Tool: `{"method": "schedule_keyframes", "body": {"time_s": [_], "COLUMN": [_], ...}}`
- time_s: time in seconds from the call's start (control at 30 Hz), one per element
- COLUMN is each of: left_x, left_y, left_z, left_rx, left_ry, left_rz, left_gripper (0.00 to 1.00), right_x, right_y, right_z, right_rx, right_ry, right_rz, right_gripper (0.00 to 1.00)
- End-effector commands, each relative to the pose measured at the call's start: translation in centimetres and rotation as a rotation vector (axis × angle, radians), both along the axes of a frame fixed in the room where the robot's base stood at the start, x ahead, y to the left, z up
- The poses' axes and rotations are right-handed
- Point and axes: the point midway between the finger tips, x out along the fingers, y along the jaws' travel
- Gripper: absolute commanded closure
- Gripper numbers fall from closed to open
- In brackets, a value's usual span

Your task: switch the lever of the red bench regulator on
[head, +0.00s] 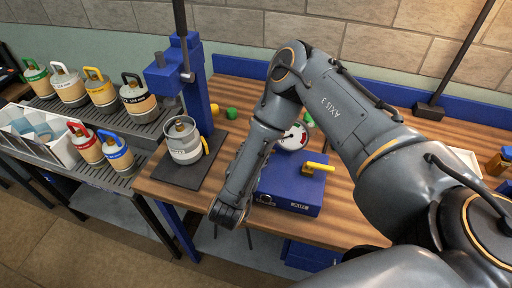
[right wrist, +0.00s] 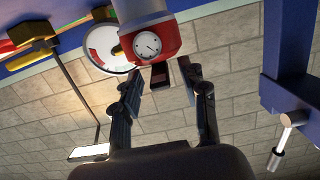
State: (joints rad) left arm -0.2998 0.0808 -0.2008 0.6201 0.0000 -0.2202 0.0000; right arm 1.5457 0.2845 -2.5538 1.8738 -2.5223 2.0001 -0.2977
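In the right wrist view, which looks upside down, a red and white regulator (right wrist: 150,42) with a small round dial is near the top. A dark piece with a reddish face (right wrist: 161,76) sticks out beside it; I cannot tell whether this is the lever. My right gripper (right wrist: 160,78) is open, its two dark fingers apart on either side of that piece, with no grip visible. In the head view my right arm reaches over the bench; the gripper and red regulator are hidden behind it. My left gripper is not in view.
A blue box (head: 290,184) with a yellow handle (head: 318,167) and a white gauge (head: 293,137) stand beside my arm. Left are a grey canister (head: 183,140) under a blue stand (head: 195,85) and a rack with several coloured canisters (head: 101,90). A lamp base (head: 430,111) is at back right.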

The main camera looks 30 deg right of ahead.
Motion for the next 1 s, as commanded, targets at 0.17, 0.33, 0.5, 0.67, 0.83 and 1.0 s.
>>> {"method": "schedule_keyframes", "body": {"time_s": [0.17,0.33,0.5,0.67,0.83,1.0], "left_x": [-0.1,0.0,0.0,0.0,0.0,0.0], "left_y": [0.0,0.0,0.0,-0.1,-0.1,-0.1], "left_z": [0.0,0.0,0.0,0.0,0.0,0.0], "left_rx": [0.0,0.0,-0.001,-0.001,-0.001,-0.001], "left_ry": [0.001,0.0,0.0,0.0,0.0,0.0], "left_rz": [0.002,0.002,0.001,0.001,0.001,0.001], "left_gripper": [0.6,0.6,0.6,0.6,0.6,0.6], "right_x": [0.1,0.1,0.1,0.1,0.0,0.0], "right_y": [0.0,0.0,0.0,0.0,0.0,0.0], "right_z": [0.5,3.0,6.4,8.8,9.9,10.0], "right_rx": [0.0,-0.001,0.0,0.001,0.001,-0.001], "right_ry": [-0.003,-0.005,-0.005,-0.002,-0.001,0.001], "right_rz": [0.0,0.001,0.0,0.0,0.0,0.0], "right_gripper": [0.57,0.57,0.57,0.57,0.57,0.57]}}
